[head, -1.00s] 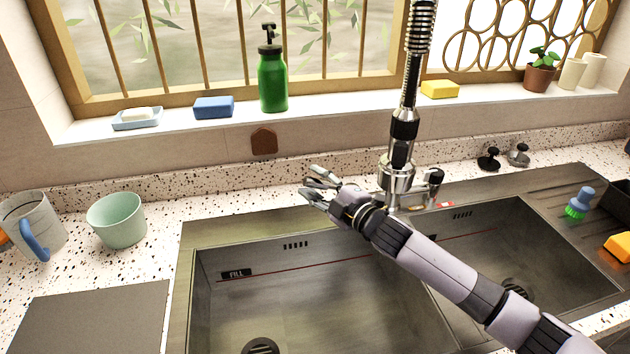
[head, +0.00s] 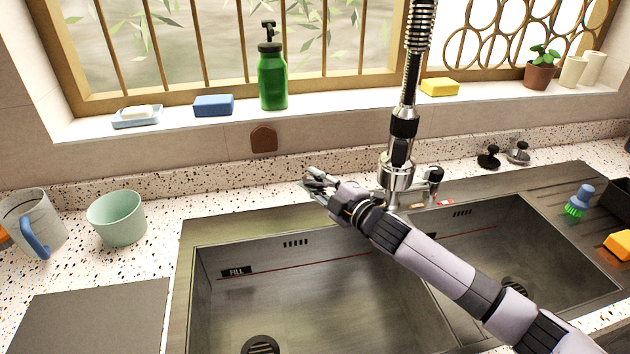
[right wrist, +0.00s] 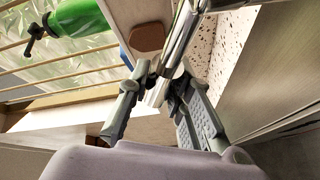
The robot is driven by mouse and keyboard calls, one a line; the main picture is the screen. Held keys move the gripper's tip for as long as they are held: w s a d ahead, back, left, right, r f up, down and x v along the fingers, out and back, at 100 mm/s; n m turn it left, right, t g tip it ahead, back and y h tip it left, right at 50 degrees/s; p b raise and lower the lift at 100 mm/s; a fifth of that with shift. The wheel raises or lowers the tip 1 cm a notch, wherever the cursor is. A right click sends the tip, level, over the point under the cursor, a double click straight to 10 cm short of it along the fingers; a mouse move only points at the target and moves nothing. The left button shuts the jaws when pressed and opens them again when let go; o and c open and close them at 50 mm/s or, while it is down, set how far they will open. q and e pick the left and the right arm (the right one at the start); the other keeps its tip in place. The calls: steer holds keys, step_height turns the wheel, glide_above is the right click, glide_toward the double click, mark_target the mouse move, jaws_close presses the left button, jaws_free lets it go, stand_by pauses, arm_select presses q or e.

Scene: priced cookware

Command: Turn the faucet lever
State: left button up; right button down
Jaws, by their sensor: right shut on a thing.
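The chrome and black faucet (head: 397,170) stands behind the sink, with a tall spring neck. My right gripper (head: 312,184) is just left of the faucet's base, over the sink's back edge. In the right wrist view its two fingers (right wrist: 158,98) are closed on a bright chrome bar (right wrist: 174,50), which looks like the faucet lever. In the head view the hand hides most of this bar, so how it joins the faucet cannot be seen. My left gripper is not in view.
The double sink (head: 300,300) lies in front. A green bottle (head: 272,82), blue sponge (head: 213,106) and yellow sponge (head: 440,88) stand on the windowsill. A mint cup (head: 117,220) and grey mug (head: 35,222) are at left. A brush (head: 580,200) is at right.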

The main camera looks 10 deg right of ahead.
stand_by(0.5)
steer(key=shift+s+d+r+n+g+y+p, duration=0.1)
steer(key=shift+s+r+n+g+y+p, duration=0.35)
steer(key=shift+p, duration=0.45)
steer(key=shift+s+f+n+y+p, duration=0.25)
steer(key=shift+n+y+p, duration=0.15)
steer(key=shift+y, duration=0.25)
steer(key=shift+s+d+f+n+g+y, duration=0.1)
steer(key=shift+s+n+g+y, duration=0.25)
steer(key=shift+n+g+y, duration=0.15)
steer(key=shift+s+f+n+g+y, duration=0.1)
steer(key=shift+s+n+g+y, duration=0.25)
steer(key=shift+g+y, duration=0.25)
steer(key=c, duration=1.4)
jaws_free()
steer(key=shift+c, duration=0.2)
steer(key=v, duration=1.2)
